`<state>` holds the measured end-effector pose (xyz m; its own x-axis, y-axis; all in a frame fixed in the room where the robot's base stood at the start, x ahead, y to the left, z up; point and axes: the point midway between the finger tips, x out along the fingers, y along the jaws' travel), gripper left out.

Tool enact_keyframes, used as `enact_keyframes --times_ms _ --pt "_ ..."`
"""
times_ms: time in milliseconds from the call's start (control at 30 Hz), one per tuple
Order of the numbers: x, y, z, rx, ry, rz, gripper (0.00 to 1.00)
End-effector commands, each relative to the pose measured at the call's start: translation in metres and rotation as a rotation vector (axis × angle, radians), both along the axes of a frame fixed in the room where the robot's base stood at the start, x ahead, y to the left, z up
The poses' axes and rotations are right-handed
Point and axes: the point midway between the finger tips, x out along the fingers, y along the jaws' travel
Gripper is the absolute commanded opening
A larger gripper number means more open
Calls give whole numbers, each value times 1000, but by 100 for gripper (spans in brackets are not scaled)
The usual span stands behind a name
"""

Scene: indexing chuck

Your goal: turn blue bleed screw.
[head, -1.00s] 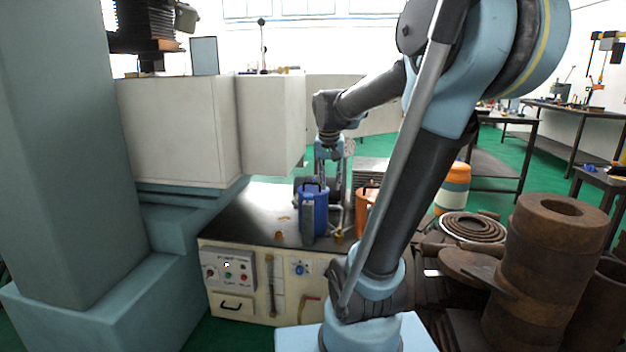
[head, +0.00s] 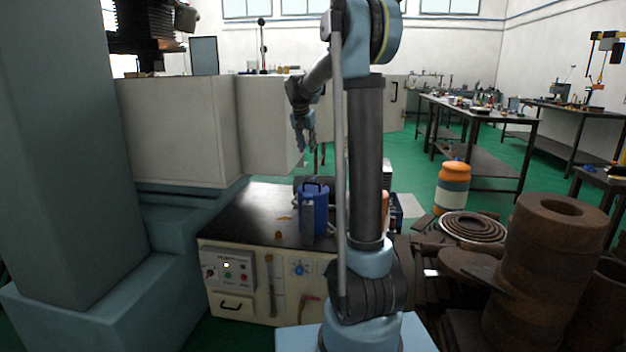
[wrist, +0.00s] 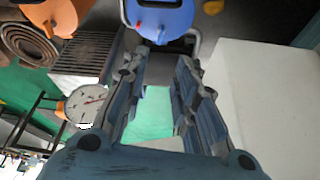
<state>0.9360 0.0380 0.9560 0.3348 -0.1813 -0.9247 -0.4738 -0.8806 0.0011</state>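A small blue star-shaped knob (head: 299,268), which looks like the bleed screw, sits on the cream front panel of the low cabinet in the head view. It is not recognizable in the wrist view. My gripper (head: 304,138) hangs in the air above and behind the dark cabinet top, well above and apart from the blue knob, with fingers pointing down. In the wrist view my gripper (wrist: 158,98) has its two fingers spread apart, with nothing between them but green floor beyond.
A blue canister (head: 313,212) stands on the cabinet top (head: 250,215); it also shows in the wrist view (wrist: 165,18). A control box (head: 230,270) and a red-handled valve (head: 310,300) flank the knob. Rusty cylinders (head: 540,265) stand right. A dial gauge (wrist: 85,103) shows in the wrist view.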

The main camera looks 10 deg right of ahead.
Motion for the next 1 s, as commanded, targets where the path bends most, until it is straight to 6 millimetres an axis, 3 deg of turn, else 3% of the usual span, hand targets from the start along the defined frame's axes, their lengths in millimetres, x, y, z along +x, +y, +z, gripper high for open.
enact_keyframes --times_ms 267,1000 --pt "11 -4 -22 0 -1 -4 27" --pt "53 -27 -139 -1 -1 -2 27"
